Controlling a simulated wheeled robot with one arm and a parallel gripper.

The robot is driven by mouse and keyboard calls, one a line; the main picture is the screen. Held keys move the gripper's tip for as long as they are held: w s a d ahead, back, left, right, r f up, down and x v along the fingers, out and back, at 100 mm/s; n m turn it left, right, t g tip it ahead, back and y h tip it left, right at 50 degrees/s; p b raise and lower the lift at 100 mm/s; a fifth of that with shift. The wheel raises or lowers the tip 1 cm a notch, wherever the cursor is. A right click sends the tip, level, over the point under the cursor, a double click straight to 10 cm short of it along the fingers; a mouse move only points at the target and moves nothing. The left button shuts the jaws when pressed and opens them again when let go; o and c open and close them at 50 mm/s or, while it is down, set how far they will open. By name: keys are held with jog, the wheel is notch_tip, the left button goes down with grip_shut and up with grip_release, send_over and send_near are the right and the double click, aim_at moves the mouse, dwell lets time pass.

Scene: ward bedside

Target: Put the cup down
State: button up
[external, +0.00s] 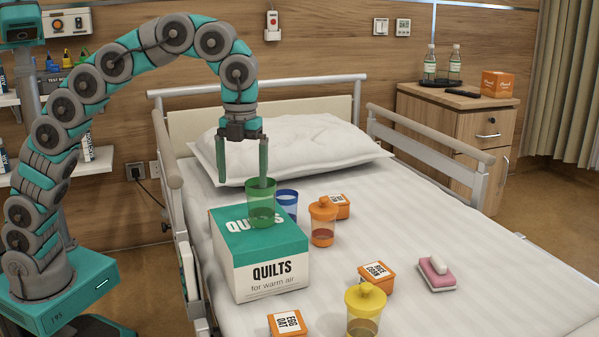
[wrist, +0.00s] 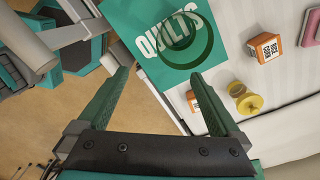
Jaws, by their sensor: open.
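A transparent green cup (external: 262,208) stands upright on the teal top of the white-and-teal QUILTS box (external: 272,272) on the bed. In the wrist view the cup (wrist: 187,42) shows from above as a dark green ring over the box lettering (wrist: 137,20). My gripper (external: 243,178) points down above the box, its two green fingers spread wide with nothing between them. In the external view the right fingertip overlaps the cup's rim; I cannot tell whether they touch. In the wrist view the cup lies beyond the fingertips (wrist: 165,95).
A blue cup (external: 287,198) and a lidded orange cup (external: 323,222) stand right of the box. A lidded yellow cup (external: 364,310), small orange boxes (external: 376,275) and a pink-and-white object (external: 437,272) are nearer the front. Bed rails (external: 430,150) flank the mattress.

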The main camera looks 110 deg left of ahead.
jog(key=s+d+f+n, duration=0.1)
jog(key=s+d+n, duration=0.3)
jog(key=s+d, duration=0.5)
jog(key=s+d+f+n, duration=0.4)
jog(key=s, duration=0.5)
jog(key=s+d+f+n+g, duration=0.1)
jog(key=s+d+f+n, duration=0.3)
jog(key=s, duration=0.4)
jog(key=s+d+f+n, duration=0.4)
jog(key=s+d+f, duration=0.1)
jog(key=s, duration=0.4)
jog(key=shift+s+d+f+g, duration=0.2)
jog(key=shift+s+d+g, duration=0.1)
jog(key=shift+s+d, duration=0.05)
